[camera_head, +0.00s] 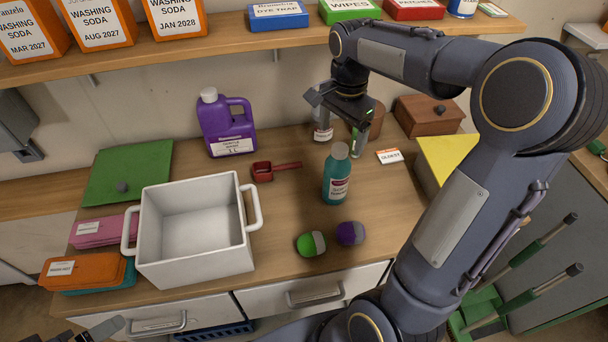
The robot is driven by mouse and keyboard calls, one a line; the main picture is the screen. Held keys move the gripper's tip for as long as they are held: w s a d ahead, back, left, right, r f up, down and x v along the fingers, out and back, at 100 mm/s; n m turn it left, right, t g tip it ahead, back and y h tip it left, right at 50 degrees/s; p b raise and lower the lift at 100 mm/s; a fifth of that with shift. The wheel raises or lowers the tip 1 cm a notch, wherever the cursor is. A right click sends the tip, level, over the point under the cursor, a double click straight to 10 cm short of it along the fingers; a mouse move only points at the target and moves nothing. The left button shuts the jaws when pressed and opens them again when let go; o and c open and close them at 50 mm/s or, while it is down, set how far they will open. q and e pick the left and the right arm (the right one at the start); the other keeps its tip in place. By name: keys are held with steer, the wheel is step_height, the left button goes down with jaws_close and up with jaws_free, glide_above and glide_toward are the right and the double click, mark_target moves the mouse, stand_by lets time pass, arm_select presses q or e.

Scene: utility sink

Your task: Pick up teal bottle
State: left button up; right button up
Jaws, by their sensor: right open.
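The teal bottle (337,182) stands upright on the wooden counter, right of the middle, with a grey cap and a label on its front. My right gripper (341,128) is open and empty. It hangs above and behind the bottle in this view, and its fingers look apart from it. Part of what looks like my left gripper (92,331) shows at the bottom left edge. Most of it is cut off, so its jaws cannot be read.
A white bottle (323,131) stands behind the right gripper. A purple jug (228,125), red scoop (276,171) and white basin (195,222) are to the left. Green and purple balls (311,244) lie in front. A shelf (220,36) overhangs the back; a brown box (429,117) stands right.

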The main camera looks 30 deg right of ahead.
mark_target(340, 147)
steer(key=shift+w+a+f, duration=0.1)
steer(key=shift+w+f, duration=0.05)
steer(key=shift+w, duration=0.1)
steer(key=shift+f, duration=0.4)
steer(key=f, duration=0.2)
steer(key=f+p, duration=0.1)
steer(key=f, duration=0.4)
steer(key=shift+s, duration=0.25)
steer(key=shift+r, duration=0.15)
steer(key=c, duration=1.8)
